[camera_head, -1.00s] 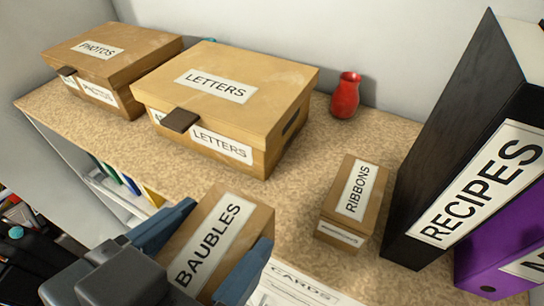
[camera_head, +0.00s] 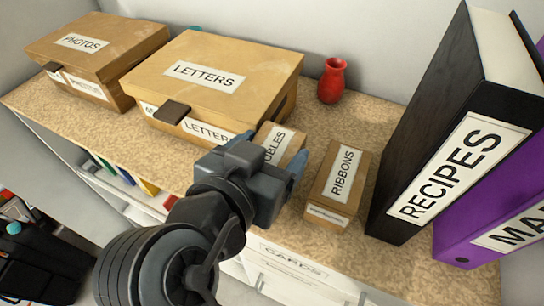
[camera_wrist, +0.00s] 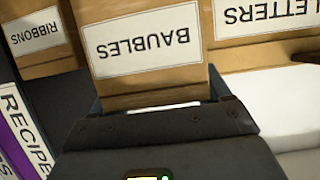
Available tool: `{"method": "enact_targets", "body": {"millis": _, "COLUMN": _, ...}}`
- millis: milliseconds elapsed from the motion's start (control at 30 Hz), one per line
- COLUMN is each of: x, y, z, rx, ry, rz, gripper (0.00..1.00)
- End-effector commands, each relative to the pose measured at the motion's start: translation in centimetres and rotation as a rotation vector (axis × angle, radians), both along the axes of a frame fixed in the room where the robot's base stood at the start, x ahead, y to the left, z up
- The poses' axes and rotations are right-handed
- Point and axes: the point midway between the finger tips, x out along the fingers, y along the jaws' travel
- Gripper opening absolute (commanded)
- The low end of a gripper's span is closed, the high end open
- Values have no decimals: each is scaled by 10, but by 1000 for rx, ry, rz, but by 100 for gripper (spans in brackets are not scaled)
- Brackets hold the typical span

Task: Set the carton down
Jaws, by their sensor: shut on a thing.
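The carton is a small brown box labelled BAUBLES (camera_head: 283,143), and it fills the middle of the wrist view (camera_wrist: 150,80). My gripper (camera_head: 270,172) is shut on it, with a blue-grey finger showing on its right side. In the head view the carton is between the LETTERS box (camera_head: 225,72) and the RIBBONS box (camera_head: 325,213), over the shelf top (camera_head: 365,125). My gripper hides its near part and lower edge, so I cannot tell whether it touches the shelf top.
A red vase (camera_head: 332,80) stands at the back. A black RECIPES binder (camera_head: 425,130) and a purple binder (camera_head: 470,235) stand on the right. The PHOTOS box (camera_head: 95,60) is at the far left. Bare shelf top shows behind the RIBBONS box.

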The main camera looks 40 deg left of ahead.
Motion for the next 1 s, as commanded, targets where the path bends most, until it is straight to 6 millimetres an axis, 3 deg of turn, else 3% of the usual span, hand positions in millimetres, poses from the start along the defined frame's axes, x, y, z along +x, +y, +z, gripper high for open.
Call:
{"method": "enact_targets", "body": {"millis": 133, "x": -1, "y": -1, "z": -22, "rx": -5, "ry": 1, "rz": 1, "gripper": 33}}
{"method": "enact_targets", "body": {"millis": 600, "x": 4, "y": 1, "z": -31, "rx": 1, "ry": -1, "rz": -1, "gripper": 33}}
{"method": "enact_targets", "body": {"millis": 633, "x": 4, "y": 0, "z": -31, "rx": 0, "ry": 0, "rz": -1, "gripper": 78}}
{"method": "enact_targets", "body": {"millis": 867, "x": 4, "y": 1, "z": -30, "rx": -1, "ry": 0, "rz": -1, "gripper": 100}}
{"method": "enact_targets", "body": {"millis": 1000, "x": 3, "y": 1, "z": -30, "rx": -1, "ry": 0, "rz": 0, "gripper": 100}}
